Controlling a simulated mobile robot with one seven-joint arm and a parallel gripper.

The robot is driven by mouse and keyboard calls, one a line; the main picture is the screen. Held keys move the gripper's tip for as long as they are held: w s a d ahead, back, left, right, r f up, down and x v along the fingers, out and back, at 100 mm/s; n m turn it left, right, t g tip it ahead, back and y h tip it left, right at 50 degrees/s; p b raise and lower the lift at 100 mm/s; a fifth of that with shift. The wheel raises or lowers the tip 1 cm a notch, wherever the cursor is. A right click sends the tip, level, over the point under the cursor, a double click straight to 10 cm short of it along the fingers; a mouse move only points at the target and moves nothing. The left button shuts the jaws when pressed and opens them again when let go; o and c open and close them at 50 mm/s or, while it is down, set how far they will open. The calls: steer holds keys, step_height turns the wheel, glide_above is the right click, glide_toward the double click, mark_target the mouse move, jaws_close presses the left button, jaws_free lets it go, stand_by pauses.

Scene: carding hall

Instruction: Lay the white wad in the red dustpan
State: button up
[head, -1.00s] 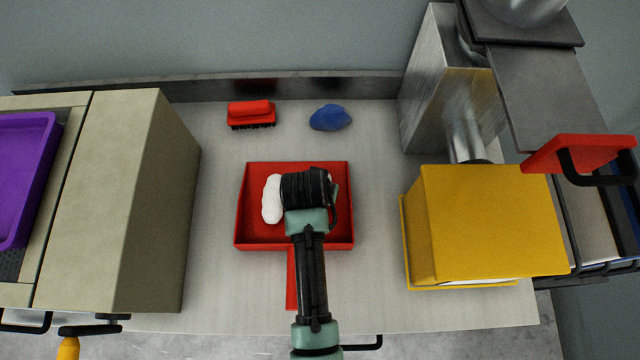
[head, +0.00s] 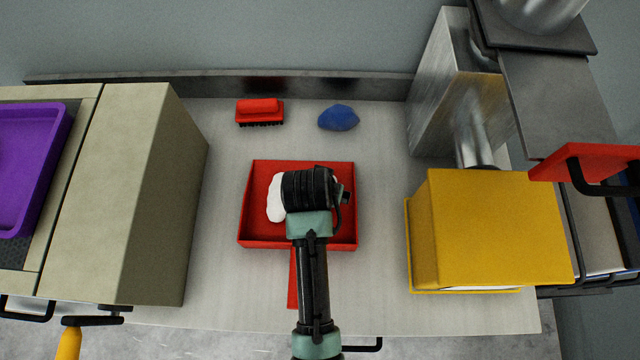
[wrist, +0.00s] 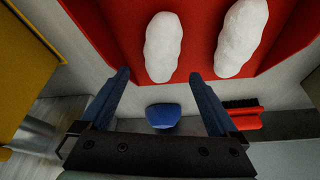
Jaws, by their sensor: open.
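The red dustpan (head: 247,228) lies on the worktop with its handle toward me. One white wad (head: 275,200) lies in it, left of my gripper. The wrist view shows two white wads side by side against the red pan: this one (wrist: 241,38) and a second white wad (wrist: 163,48). In the head view my wrist hides most of the second one. My gripper (wrist: 160,76) is open over the pan. The second wad shows in line with the gap between its fingers, just past the tips; nothing is gripped.
A red brush (head: 260,112) and a blue wad (head: 338,117) lie behind the pan. A yellow box (head: 490,230) stands right, a beige housing (head: 130,200) with a purple tray (head: 62,150) left. Bare worktop surrounds the pan.

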steer(key=d+v, duration=0.1)
steer(key=v, duration=0.8)
steer(key=shift+s+a+r, duration=0.25)
steer(key=shift+a+r, duration=0.1)
steer(key=shift+a, duration=0.15)
